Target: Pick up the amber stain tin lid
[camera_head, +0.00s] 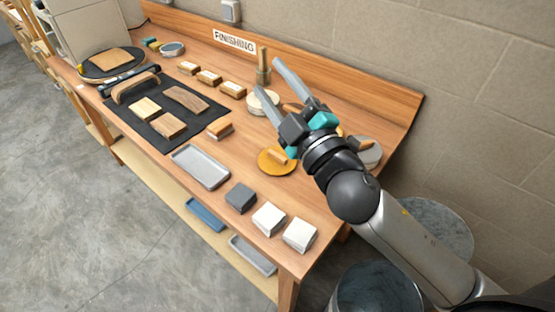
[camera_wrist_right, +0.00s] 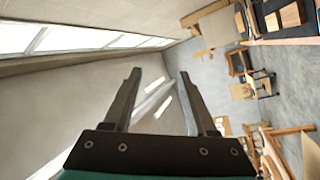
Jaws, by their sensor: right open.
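An amber round lid (camera_head: 266,165) with a small wooden bar handle on top lies on the wooden bench in the head view, just left of my right wrist. My right gripper (camera_head: 268,76) is open and empty, raised over the bench and pointing toward its back edge, beyond the lid. Its two fingers also show apart in the right wrist view (camera_wrist_right: 160,75), with only wall, windows and room between and around them. The lid is not seen in the wrist view. My left gripper is not in view.
Other round pieces lie near my right arm, a pale one (camera_head: 253,107) by the brush and a grey one (camera_head: 371,158). A grey tray (camera_head: 201,167), dark block (camera_head: 240,198) and white blocks (camera_head: 269,219) stand along the front. A black mat (camera_head: 190,143) with wood pieces lies left.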

